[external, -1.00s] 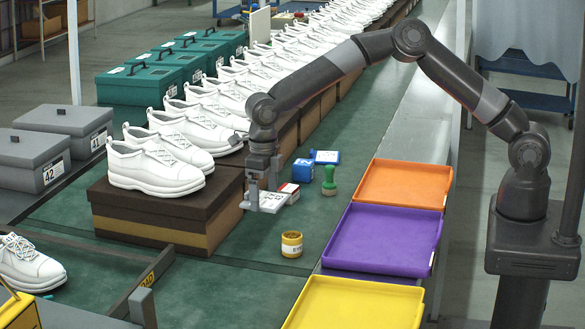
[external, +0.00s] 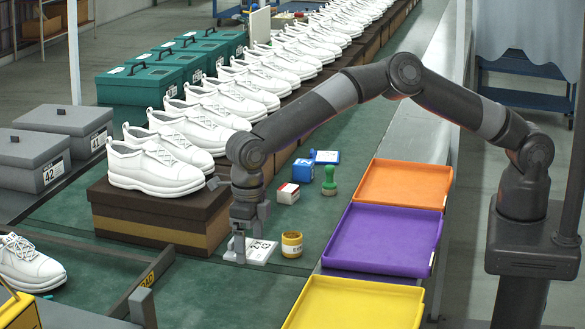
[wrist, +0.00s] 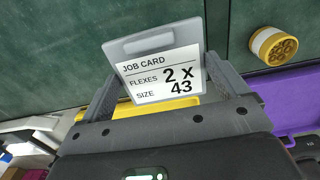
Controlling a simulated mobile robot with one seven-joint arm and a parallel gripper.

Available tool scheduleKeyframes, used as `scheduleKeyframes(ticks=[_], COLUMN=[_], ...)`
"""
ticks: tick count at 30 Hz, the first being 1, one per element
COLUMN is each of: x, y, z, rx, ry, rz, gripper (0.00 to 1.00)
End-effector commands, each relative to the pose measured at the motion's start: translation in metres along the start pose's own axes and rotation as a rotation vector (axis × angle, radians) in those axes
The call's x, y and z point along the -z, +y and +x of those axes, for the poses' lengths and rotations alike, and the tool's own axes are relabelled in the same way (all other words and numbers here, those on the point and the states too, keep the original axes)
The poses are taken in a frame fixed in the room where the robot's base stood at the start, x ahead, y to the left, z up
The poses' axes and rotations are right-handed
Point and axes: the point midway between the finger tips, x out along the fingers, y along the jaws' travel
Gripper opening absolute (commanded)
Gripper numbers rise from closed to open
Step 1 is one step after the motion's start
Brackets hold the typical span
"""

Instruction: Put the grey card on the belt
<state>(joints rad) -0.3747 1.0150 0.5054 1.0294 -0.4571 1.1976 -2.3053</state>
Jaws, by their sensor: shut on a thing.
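The grey card (external: 259,252), a grey plate with a white "JOB CARD, FLEXES 2 x, SIZE 43" label, is between the fingers of my gripper (external: 250,243). In the wrist view the card (wrist: 152,43) stands out beyond the fingertips, gripped on both sides by my gripper (wrist: 165,85). In the external view the card lies roughly flat, low over the green belt (external: 215,280). I cannot tell whether it touches the belt. My fingers hide part of it.
A brown shoe box (external: 150,220) with a white shoe is to the left. A red-white box (external: 288,193), blue box (external: 303,170) and green stamp (external: 329,182) stand behind. A purple tray (external: 380,240) is at right.

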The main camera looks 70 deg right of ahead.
Motion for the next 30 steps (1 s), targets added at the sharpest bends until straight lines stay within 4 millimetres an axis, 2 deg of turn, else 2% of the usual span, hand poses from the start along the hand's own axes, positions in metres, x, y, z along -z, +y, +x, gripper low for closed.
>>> scheduleKeyframes(ticks=[1,6,12,17,25,30], x=[0.003,0.007,0.009,0.009,0.010,0.009], y=[0.015,0.052,0.077,0.081,0.081,0.081], z=[0.009,0.032,0.046,0.052,0.087,0.089], rx=[0.000,0.000,-0.001,0.000,0.001,0.000], ry=[0.002,0.000,-0.001,-0.001,0.000,-0.001], rz=[-0.004,-0.003,0.000,0.001,0.001,0.001], gripper=[0.70,0.70,0.70,0.70,0.70,0.70])
